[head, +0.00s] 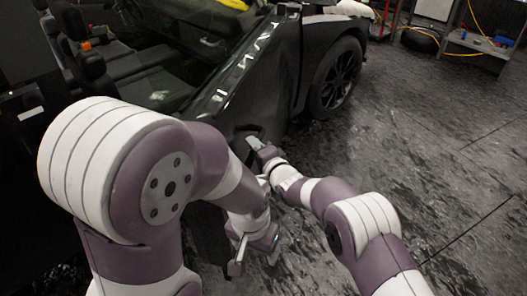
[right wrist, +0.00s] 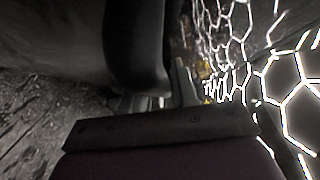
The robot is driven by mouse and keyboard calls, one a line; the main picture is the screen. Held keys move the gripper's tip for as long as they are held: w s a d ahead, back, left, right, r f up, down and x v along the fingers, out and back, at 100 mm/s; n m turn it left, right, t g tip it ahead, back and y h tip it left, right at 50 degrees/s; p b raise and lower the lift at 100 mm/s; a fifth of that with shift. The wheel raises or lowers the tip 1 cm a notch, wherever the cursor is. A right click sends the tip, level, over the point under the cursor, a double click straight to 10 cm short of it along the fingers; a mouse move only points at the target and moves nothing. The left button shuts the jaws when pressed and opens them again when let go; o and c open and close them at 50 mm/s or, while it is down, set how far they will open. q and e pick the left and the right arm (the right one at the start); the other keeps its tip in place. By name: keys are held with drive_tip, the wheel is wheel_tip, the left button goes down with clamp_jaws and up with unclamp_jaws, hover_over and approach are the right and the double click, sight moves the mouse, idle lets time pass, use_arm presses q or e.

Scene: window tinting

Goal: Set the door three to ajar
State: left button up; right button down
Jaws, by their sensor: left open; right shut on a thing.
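The dark car door (head: 262,84) is in the upper middle of the head view, with a glossy top edge. How far it stands open I cannot tell. My right gripper (head: 254,143) is at a dark door handle (head: 247,131) on the door's outer face and is shut on it. In the right wrist view a dark curved part (right wrist: 135,45), probably the handle, runs down to the fingers, and the grip itself is partly hidden. My left gripper (head: 254,260) is open and empty, low in the head view, apart from the door.
The car's seats (head: 95,70) show at the upper left. A wheel (head: 336,78) is right of the door. A low cart (head: 478,45) and yellow hose are at the far right. The dark floor (head: 440,140) on the right is clear.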

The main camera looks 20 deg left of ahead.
drive_tip(key=shift+s+a+f, duration=0.1)
drive_tip(key=shift+s+a, duration=0.1)
drive_tip(key=c, duration=1.2)
unclamp_jaws()
drive_tip(key=shift+o, duration=1.2)
drive_tip(key=shift+s, duration=0.3)
drive_tip(key=shift+d, duration=0.1)
drive_tip(key=shift+d+r+p, duration=0.25)
drive_tip(key=shift+r+p, duration=0.05)
drive_tip(key=shift+p, duration=0.1)
drive_tip(key=p+v, duration=0.5)
drive_tip(key=v, duration=0.7)
drive_tip(key=shift+p, duration=0.4)
drive_tip(key=shift+s+f, duration=0.15)
drive_tip(key=shift+f, duration=0.05)
